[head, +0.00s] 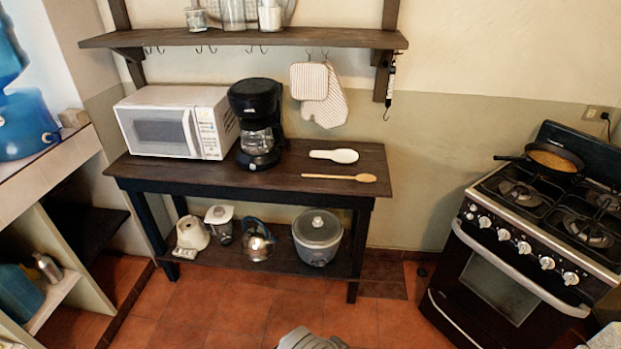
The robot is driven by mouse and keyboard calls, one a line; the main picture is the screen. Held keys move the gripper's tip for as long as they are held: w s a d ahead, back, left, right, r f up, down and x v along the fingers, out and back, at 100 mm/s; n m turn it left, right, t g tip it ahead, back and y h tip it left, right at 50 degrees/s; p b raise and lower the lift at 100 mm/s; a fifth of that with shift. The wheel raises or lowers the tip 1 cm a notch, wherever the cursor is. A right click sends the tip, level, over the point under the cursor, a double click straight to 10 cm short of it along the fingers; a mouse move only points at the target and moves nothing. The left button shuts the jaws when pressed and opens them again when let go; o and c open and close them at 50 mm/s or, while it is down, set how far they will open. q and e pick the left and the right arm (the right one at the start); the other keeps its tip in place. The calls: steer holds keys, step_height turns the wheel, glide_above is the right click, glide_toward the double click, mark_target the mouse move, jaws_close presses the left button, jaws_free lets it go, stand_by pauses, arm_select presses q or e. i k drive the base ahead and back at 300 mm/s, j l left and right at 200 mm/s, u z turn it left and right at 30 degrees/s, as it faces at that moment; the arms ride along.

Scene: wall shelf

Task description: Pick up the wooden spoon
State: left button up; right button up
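The wooden spoon (340,177) lies flat on the dark wooden table (285,183), near its front right edge. Its bowl end points right and its handle points left. A white spoon rest (334,156) lies just behind it. Neither of my grippers can be made out in the head view. A grey part at the bottom middle edge may be mine, and a pale part at the bottom right corner too.
A black coffee maker (257,123) and a white microwave (176,122) stand left of the spoon. A wall shelf (245,37) with hooks hangs above. A stove (540,220) with a pan (553,158) stands right. Tiled floor lies open in front.

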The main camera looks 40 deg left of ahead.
mark_target(364, 177)
steer(key=u, duration=1.15)
